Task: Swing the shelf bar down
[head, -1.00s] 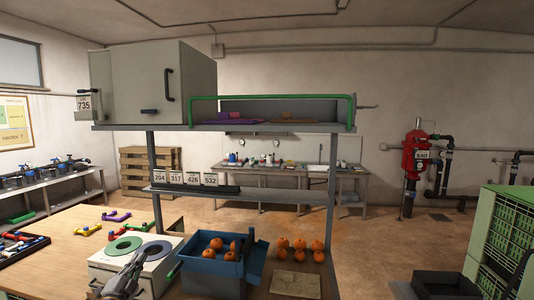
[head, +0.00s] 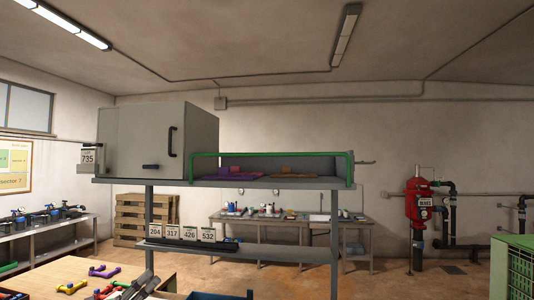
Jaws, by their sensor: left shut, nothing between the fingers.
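The green shelf bar (head: 271,154) stands raised along the front of the upper shelf (head: 240,184). Its long top rail runs level, with a post at each end. Behind it on the shelf lie a purple item (head: 237,177) and a brown item (head: 295,175). My left gripper (head: 138,285) is at the bottom of the head view, shut and empty, well below the bar and to its left. My right gripper is not in view.
A grey cabinet (head: 150,140) stands on the shelf left of the bar. Number cards (head: 189,233) line the lower shelf. A wooden table (head: 65,268) with coloured fittings is at lower left. A green crate (head: 520,270) stands at right.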

